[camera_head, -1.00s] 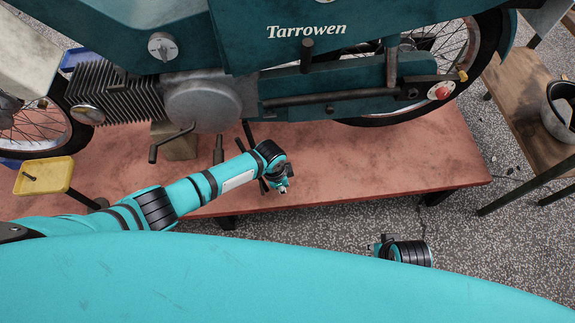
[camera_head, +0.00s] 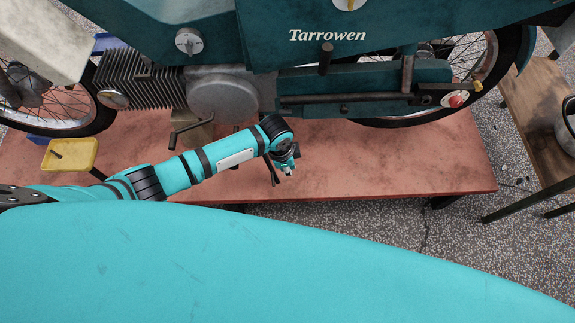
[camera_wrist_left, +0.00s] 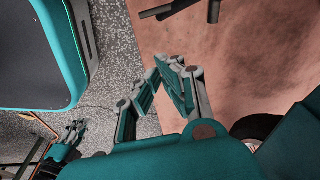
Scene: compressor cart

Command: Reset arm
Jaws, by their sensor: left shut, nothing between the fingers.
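My left arm comes in from the left in the head view, and its gripper (camera_head: 287,170) hangs over the red platform, in front of the teal machine (camera_head: 345,60) marked "Tarrowen". In the left wrist view the fingers of my left gripper (camera_wrist_left: 172,66) come together at the tips. They are shut with nothing between them, above the platform's edge. My right gripper (camera_wrist_left: 74,131) shows small at the lower left of the left wrist view. It is too small to tell its opening. It is not in the head view.
The red platform (camera_head: 400,165) carries the wheeled machine. A crank pedal (camera_head: 185,133) juts out near my left forearm. A yellow tray (camera_head: 70,154) is at the left, and a wooden table (camera_head: 535,100) at the right. Speckled floor (camera_head: 400,225) is open in front.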

